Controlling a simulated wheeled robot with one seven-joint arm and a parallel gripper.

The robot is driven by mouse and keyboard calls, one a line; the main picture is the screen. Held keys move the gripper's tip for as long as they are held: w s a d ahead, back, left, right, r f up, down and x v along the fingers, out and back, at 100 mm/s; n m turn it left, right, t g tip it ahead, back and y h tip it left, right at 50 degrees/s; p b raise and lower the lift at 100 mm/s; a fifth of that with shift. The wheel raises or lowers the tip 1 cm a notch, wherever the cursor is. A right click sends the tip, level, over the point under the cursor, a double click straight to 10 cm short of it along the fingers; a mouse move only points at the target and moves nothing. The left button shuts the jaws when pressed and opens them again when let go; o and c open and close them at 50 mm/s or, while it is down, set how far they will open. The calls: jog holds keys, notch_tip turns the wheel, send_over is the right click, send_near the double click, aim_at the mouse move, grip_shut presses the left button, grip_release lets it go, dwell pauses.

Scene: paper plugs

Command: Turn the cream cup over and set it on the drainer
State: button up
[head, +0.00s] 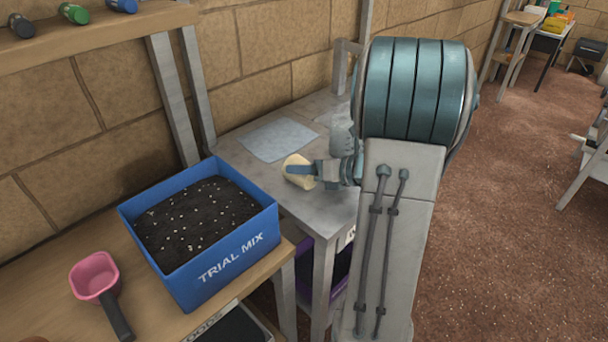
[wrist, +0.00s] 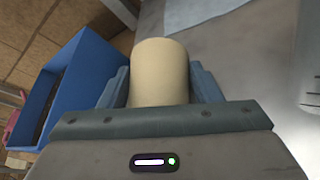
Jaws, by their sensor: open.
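The cream cup (head: 297,171) is on the grey metal table, near its left front edge. The jaws are open, with a finger close along each side; I cannot tell whether either touches. In the head view my gripper (head: 312,172) reaches the cup from the right and hides part of it. Which end of the cup is its mouth is unclear. A flat pale blue-grey sheet (head: 278,139) lies behind the cup, possibly the drainer.
A blue "TRIAL MIX" box (head: 232,262) of dark soil stands on the wooden bench, left of the cup. A pink scoop (head: 95,275) lies left of the box. A wooden shelf (head: 90,38) is at the upper left. The grey table (head: 240,155) is bare around the sheet.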

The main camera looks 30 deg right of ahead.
jog(key=c, duration=0.7)
jog(key=shift+r, duration=0.1)
